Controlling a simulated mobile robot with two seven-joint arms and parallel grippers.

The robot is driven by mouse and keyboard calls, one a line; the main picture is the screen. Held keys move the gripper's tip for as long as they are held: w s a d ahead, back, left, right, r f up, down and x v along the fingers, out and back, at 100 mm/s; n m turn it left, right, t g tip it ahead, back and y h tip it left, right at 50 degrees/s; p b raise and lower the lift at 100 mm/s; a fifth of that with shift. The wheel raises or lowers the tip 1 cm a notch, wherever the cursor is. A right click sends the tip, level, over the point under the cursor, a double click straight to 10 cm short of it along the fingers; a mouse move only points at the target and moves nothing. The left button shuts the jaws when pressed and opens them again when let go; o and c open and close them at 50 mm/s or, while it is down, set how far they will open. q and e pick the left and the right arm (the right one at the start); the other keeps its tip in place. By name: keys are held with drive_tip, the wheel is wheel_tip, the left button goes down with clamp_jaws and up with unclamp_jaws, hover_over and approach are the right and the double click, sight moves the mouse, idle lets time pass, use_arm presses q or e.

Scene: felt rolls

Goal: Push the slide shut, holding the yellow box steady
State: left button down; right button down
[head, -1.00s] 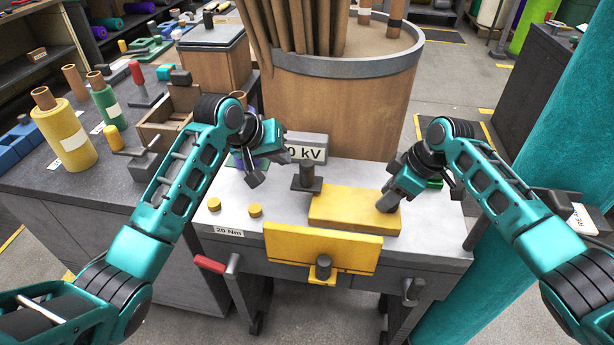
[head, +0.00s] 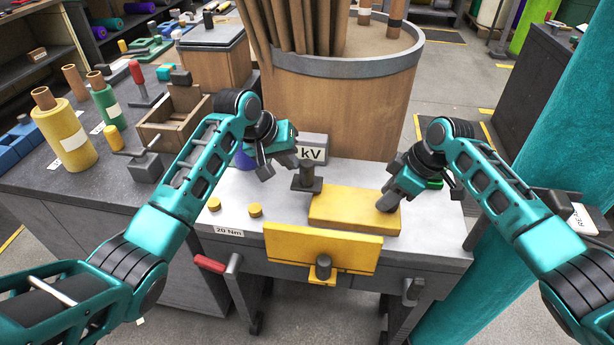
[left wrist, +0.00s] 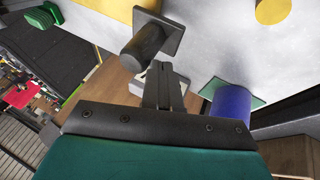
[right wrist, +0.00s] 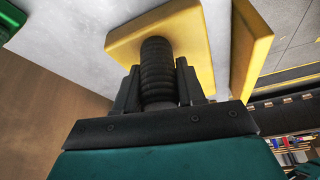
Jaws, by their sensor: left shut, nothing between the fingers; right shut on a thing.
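The yellow box (head: 350,207) lies flat on the grey bench top. My right gripper (head: 386,205) is shut on the dark ribbed knob (right wrist: 157,70) at the box's right end. A yellow front panel (head: 300,242) with a dark knob (head: 323,268) stands at the bench's front edge; it may be the slide, but I cannot tell surely. A dark post with a square plate (head: 306,180) stands by the box's left end. My left gripper (head: 280,165) is shut and empty above the bench, left of the post; its closed fingers show in the left wrist view (left wrist: 162,88).
A kV sign block (head: 312,148) stands behind the post. Two yellow discs (head: 255,210) and a blue cylinder (head: 243,158) are on the bench's left side. A red-gripped lever (head: 209,263) sticks out in front. A wooden barrel (head: 340,110) of rolls stands behind.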

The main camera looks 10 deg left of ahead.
sight(318, 186)
use_arm(q)
drive_tip(key=shift+f, duration=0.95)
use_arm(e)
drive_tip(key=shift+s+f, duration=0.1)
drive_tip(key=shift+f, duration=0.1)
idle(1.1)
use_arm(q)
drive_tip(key=shift+d, duration=3.4)
drive_tip(key=shift+a, duration=0.1)
drive_tip(key=shift+a+r, duration=0.1)
drive_tip(key=shift+r, duration=0.15)
drive_tip(key=shift+r, duration=1.6)
drive_tip(key=shift+a+r, duration=0.3)
drive_tip(key=shift+r, duration=0.55)
drive_tip(key=shift+a+r, duration=0.25)
drive_tip(key=shift+r, duration=0.6)
